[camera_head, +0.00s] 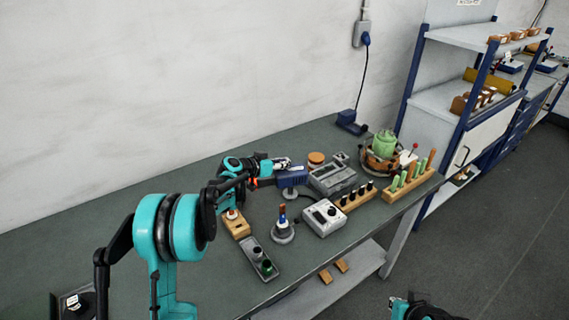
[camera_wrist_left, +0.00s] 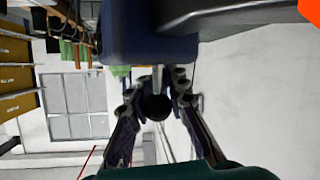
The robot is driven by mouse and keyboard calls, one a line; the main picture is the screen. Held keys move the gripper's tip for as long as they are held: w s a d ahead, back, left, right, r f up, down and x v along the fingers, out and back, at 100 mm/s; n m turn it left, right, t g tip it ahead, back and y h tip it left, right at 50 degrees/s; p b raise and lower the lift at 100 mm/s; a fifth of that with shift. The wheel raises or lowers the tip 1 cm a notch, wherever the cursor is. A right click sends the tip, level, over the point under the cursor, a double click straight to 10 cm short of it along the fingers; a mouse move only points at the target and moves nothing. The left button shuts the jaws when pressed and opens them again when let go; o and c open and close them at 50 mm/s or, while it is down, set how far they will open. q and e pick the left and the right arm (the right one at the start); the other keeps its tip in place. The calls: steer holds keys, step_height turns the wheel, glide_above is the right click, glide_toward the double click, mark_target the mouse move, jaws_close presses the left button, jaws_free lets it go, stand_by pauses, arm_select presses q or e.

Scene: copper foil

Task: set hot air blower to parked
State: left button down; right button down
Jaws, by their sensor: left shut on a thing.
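The hot air blower looks to be the blue tool (camera_head: 291,179) with an orange part at its left, near the middle of the bench. Its blue body also fills the top of the left wrist view (camera_wrist_left: 150,35). My left gripper (camera_head: 284,165) reaches it from the left and overlaps it in the head view. In the wrist view its fingers are shut around a dark round part (camera_wrist_left: 156,106) below the blue body, seemingly the blower's. Whether the blower touches the bench is unclear. My right arm shows at the bottom right; its fingertips are not clear.
The back left of the bench is clear.

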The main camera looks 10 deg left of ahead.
arm_select(q)
steer(key=shift+s+d+f+m+g+h, duration=0.1)
steer(key=shift+d+f+m+g+h, duration=0.1)
steer(key=shift+d+m+g+h, duration=0.15)
stand_by(0.3)
steer(key=c, duration=1.5)
jaws_free()
steer(key=shift+s+r, duration=0.1)
steer(key=shift+o, duration=0.2)
steer(key=shift+a, duration=0.1)
steer(key=shift+a, duration=0.15)
steer(key=shift+s+a+r, duration=0.1)
steer(key=shift+a+r, duration=0.05)
steer(key=shift+a, duration=0.15)
steer(key=v, duration=1.1)
steer(key=shift+s, duration=0.1)
